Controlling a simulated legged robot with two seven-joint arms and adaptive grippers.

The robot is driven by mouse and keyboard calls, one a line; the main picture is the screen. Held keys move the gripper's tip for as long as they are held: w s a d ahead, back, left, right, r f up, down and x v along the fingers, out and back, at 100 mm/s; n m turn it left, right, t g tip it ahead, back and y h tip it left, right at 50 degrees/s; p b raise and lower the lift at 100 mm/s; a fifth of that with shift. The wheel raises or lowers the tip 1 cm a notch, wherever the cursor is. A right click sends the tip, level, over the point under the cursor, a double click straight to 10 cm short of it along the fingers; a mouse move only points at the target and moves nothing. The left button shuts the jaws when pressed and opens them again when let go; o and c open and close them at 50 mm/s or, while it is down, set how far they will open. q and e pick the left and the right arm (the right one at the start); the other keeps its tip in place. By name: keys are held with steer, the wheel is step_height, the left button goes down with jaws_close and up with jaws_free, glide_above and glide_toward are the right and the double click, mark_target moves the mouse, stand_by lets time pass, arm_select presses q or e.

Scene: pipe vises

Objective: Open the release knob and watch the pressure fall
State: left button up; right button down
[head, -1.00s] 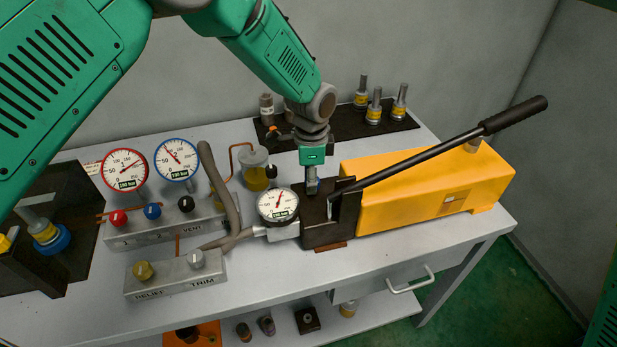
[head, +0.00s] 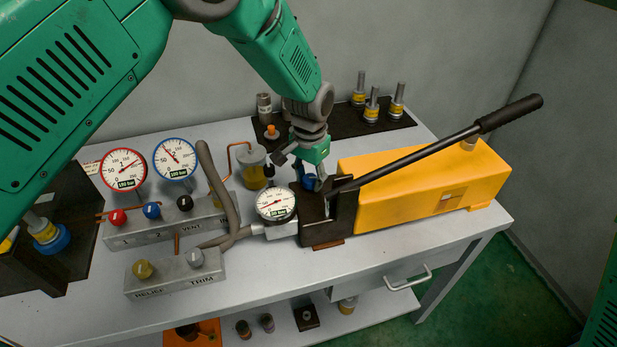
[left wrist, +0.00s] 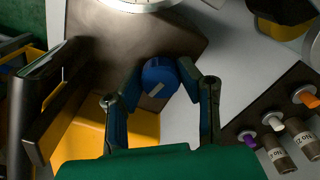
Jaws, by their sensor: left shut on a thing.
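The release knob (head: 309,182) is a small blue knob on the black block (head: 318,232) at the front of the yellow pump (head: 418,190). It shows clearly in the left wrist view (left wrist: 159,78) between the fingertips. My left gripper (head: 311,177) points down from above and is shut on the knob, turned at a slant. The pump gauge (head: 275,203) has a white dial left of the block; its needle points up and to the right, but its number is too small to read. My right gripper is not in view.
The long pump handle (head: 430,145) rises to the right, close to the gripper. Gauges 1 (head: 124,169) and 2 (head: 175,158) stand left above the valve manifold (head: 165,225). The RELIEF/TRIM block (head: 175,272) is in front. A dark mat (head: 340,124) with fittings lies behind.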

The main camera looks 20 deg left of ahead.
arm_select(q)
steer(key=shift+w+r+n, duration=0.3)
steer(key=shift+w+n, duration=0.05)
steer(key=shift+n, duration=0.25)
steer(key=o, duration=1.1)
steer(key=shift+o, duration=0.2)
steer(key=shift+d+f, duration=0.15)
steer(key=shift+f, duration=0.05)
